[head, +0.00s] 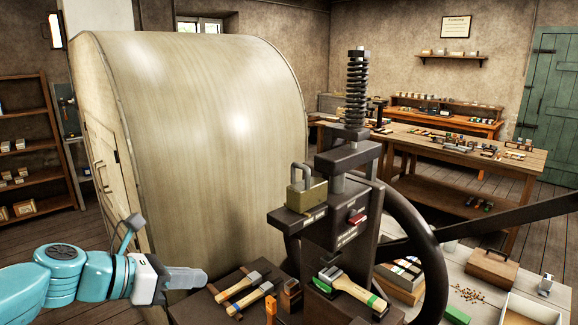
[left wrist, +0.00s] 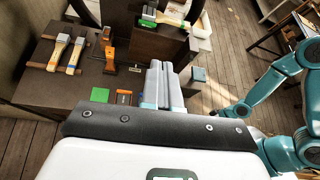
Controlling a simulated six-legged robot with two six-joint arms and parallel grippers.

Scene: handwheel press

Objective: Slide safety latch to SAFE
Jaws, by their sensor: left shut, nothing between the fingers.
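The handwheel press (head: 335,190) stands at the centre right of the head view. A small red slider (head: 357,218), which looks like the safety latch, sits on the press's front beside small labels too small to read. A brass padlock (head: 307,195) stands on a ledge of the press left of the slider. My left gripper (head: 203,278) is shut and empty, apart from the press and lower left of the slider. In the left wrist view its fingers (left wrist: 163,84) lie together; the slider does not show there. My right gripper is not seen.
A black handwheel (head: 433,262) curves right of the press. A large pale drum (head: 200,130) fills the left. Orange tools (left wrist: 109,58) stand on the bench.

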